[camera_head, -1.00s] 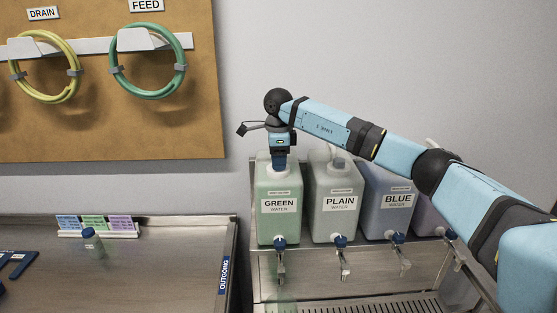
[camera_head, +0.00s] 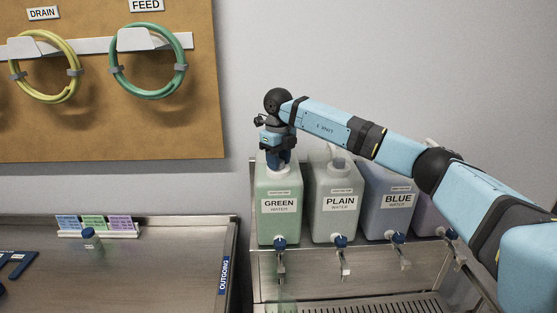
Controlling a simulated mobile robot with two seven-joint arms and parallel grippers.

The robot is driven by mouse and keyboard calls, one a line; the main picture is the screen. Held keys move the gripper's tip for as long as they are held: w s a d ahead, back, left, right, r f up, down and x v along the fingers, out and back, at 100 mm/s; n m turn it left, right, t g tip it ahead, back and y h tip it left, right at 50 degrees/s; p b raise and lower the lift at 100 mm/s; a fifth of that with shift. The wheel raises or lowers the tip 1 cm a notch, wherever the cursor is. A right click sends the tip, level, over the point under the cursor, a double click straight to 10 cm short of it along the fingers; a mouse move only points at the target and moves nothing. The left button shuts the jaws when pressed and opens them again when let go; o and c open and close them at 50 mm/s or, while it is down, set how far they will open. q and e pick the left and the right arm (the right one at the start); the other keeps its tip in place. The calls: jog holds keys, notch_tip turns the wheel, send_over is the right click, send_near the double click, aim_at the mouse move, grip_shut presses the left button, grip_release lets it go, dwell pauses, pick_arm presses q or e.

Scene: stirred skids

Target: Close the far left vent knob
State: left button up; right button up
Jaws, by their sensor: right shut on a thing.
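The far left container is the GREEN WATER jug (camera_head: 278,226), pale green, upright on the steel stand. My right gripper (camera_head: 279,158) is over its top, pointing down, shut on the vent knob there; the knob is mostly hidden by the gripper. To its right stand the PLAIN WATER jug (camera_head: 336,226) and the BLUE WATER jug (camera_head: 390,222), and a further jug is partly hidden by my arm. A blue-capped tap (camera_head: 279,245) is at the green jug's lower front. My left gripper is not in view.
A steel bench (camera_head: 150,265) with a small blue-capped bottle (camera_head: 91,239) and coloured cards (camera_head: 97,223) is at the left. A board (camera_head: 110,130) with yellow and green hose coils hangs above it. A drip grate (camera_head: 375,306) lies below the taps.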

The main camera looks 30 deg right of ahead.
jog(key=m, duration=1.2)
jog(key=shift+m+p, duration=0.3)
dwell(0.3)
jog(key=o, duration=0.9)
jog(key=shift+r+b, duration=1.3)
jog(key=shift+r, duration=5.6)
